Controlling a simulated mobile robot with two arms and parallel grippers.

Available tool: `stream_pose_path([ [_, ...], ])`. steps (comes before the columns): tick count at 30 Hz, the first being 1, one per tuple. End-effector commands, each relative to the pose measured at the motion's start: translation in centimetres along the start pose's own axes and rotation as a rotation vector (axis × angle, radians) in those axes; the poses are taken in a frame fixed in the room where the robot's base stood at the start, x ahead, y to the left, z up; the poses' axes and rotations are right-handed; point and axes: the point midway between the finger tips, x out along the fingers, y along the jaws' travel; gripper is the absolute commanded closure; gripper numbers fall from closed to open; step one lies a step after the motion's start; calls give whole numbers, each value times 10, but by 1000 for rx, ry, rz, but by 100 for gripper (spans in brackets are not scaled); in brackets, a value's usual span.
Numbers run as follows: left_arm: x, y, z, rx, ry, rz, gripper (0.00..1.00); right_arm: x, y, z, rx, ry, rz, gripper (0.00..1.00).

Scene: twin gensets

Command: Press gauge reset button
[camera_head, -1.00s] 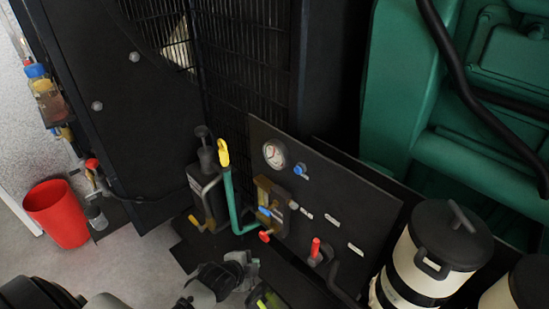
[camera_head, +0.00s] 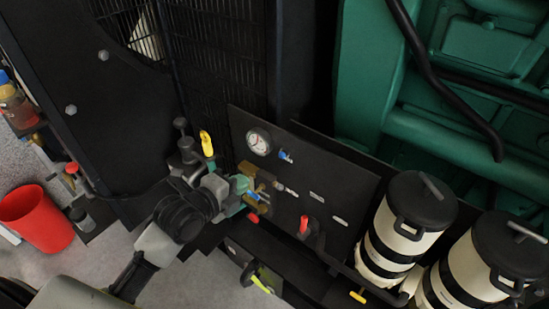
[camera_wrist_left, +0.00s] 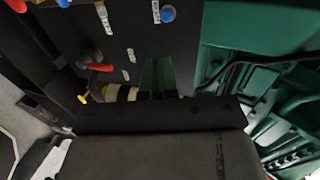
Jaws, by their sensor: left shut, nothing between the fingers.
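The round white-faced gauge (camera_head: 259,142) sits on the upper left of a black panel (camera_head: 345,185). A small blue button (camera_head: 286,156) is just to its right. In the left wrist view the blue button (camera_wrist_left: 168,13) shows at the top edge, beside a small white label. My left gripper (camera_head: 232,186) is shut and empty. In the head view it is below and left of the gauge and button, apart from both, in front of the valves and pipes. It hides part of the teal pipe. My right gripper is not in view.
A yellow-topped handle (camera_head: 206,143), brass valve (camera_head: 262,178) and red-handled lever (camera_head: 304,226) crowd around the panel. Two cream canisters with black lids (camera_head: 422,202) stand at right. A red bin (camera_head: 36,219) is on the floor at left. A green engine (camera_head: 455,70) is behind.

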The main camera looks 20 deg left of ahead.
Motion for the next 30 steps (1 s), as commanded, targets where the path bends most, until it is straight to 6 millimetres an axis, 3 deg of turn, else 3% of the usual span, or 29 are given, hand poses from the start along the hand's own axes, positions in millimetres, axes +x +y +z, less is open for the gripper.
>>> stream_pose_path([
  [5,19,-3,0,-5,0,-2,100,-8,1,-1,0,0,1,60],
  [21,114,-10,-1,-5,1,-2,100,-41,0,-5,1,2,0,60],
  [30,135,-13,0,-2,0,-1,100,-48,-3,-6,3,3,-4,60],
])
